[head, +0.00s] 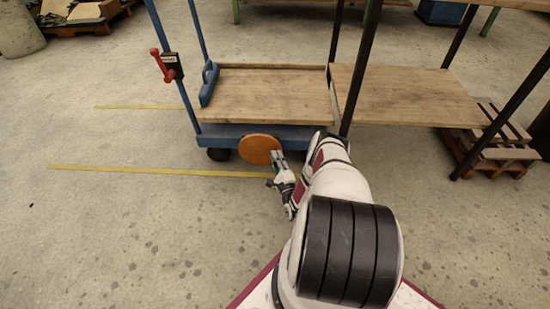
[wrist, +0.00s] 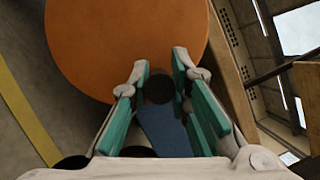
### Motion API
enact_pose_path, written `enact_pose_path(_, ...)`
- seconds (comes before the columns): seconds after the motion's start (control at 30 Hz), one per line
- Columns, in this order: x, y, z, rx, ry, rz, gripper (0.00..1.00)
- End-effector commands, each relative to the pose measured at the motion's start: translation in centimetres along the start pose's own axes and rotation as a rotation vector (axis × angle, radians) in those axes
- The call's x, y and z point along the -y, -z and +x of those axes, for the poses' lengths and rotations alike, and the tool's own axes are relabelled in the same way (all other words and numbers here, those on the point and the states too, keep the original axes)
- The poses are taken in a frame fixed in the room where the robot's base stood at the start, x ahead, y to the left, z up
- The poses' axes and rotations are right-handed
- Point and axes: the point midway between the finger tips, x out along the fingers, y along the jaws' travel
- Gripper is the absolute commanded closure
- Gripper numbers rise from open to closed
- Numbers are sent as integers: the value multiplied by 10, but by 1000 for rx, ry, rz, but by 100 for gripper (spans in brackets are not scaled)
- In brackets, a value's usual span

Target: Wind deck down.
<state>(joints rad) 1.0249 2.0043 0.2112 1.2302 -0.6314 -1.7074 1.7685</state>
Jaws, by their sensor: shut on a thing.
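The wooden deck (head: 265,97) lies flat on a blue wheeled frame (head: 240,131) in the head view, with its right edge beside a wooden table. A round orange wheel (head: 260,148) is on the frame's front side. It fills the upper part of the wrist view (wrist: 120,40). My gripper (head: 276,157) is at the wheel's lower right. In the wrist view its green-padded fingers (wrist: 161,62) stand on either side of a dark round knob (wrist: 159,88) in front of the wheel. The gripper is shut on this knob, though the contact itself is partly hidden.
A red lever (head: 161,66) on a dark box is fixed to the frame's left post. A blue stop (head: 209,85) lies along the deck's left edge. The wooden table (head: 405,95) has dark legs, with a pallet (head: 490,140) at its right. The floor at left is clear, with yellow lines.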

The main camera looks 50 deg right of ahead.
Motion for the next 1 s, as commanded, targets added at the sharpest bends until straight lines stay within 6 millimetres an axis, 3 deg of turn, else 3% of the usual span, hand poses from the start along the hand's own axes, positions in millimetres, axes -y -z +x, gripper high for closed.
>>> enact_pose_path(0.7,-5,2,-1,-1,24,64,100)
enact_pose_path(0.73,-5,2,-1,-1,25,64,76)
enact_pose_path(0.8,-5,2,-1,-1,25,64,62)
enact_pose_path(1.0,-4,2,-1,0,26,64,62)
